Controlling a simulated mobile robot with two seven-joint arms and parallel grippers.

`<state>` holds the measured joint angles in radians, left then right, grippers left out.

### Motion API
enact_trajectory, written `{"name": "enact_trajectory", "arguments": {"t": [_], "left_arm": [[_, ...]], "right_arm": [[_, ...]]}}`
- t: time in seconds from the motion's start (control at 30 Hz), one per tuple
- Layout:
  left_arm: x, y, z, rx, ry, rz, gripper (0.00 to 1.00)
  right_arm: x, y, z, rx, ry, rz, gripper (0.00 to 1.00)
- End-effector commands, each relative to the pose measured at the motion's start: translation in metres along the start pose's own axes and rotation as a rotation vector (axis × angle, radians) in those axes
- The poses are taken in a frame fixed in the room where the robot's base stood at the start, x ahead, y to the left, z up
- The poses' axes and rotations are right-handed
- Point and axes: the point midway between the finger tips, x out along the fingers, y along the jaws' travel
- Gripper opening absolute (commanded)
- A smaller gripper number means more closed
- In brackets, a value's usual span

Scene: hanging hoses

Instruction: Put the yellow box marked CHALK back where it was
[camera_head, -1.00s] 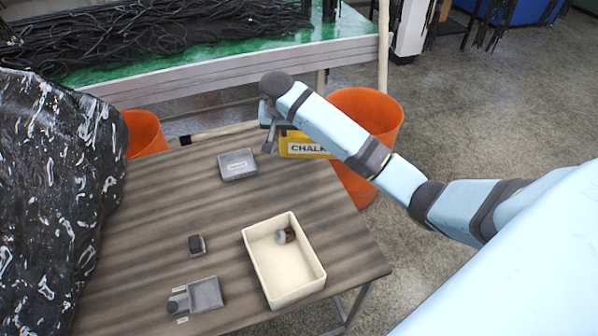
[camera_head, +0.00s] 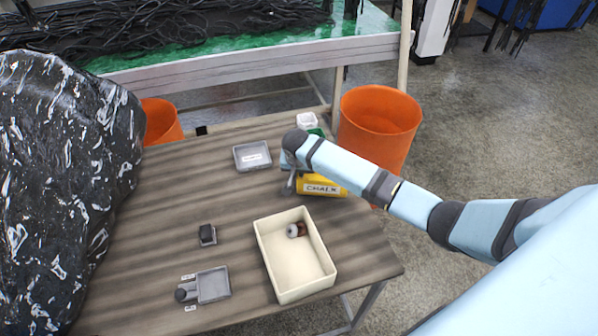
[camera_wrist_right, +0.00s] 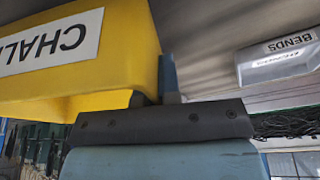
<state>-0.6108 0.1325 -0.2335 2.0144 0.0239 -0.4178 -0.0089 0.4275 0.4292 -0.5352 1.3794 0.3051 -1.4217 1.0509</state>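The yellow box marked CHALK (camera_head: 318,189) is at my right gripper (camera_head: 291,182), over the right part of the wooden table. In the right wrist view the box (camera_wrist_right: 125,65) fills the upper left, its CHALK label upside down. One finger (camera_wrist_right: 169,78) lies along the box's side; the other finger is hidden. The gripper is shut on the box, which moves with it. I cannot tell whether the box touches the table. My left gripper is not in view.
A grey tray (camera_head: 238,164) labelled BENDS is behind left. A beige bin (camera_head: 274,278) holds a small round item. A small dark block (camera_head: 207,234) and a grey holder (camera_head: 213,286) stand front left. Orange bins (camera_head: 380,125) stand beyond the table; a black-and-white mass (camera_head: 65,170) fills the left.

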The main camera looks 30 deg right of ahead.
Motion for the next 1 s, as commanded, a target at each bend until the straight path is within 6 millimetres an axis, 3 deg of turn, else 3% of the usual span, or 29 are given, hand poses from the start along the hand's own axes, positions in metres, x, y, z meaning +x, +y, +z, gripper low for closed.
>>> {"name": "enact_trajectory", "arguments": {"t": [0.4,0.53,0.87,1.0], "left_arm": [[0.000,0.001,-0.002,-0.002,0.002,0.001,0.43],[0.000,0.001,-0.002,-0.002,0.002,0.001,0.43],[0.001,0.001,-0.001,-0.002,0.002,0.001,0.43],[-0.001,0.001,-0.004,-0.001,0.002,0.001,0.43]], "right_arm": [[0.009,0.000,0.003,0.001,0.000,-0.001,0.00],[0.009,0.000,0.003,0.001,0.001,0.000,0.29],[0.006,0.000,0.001,0.000,0.002,-0.001,0.29],[-0.011,-0.001,0.001,-0.001,0.003,-0.003,0.29]]}}
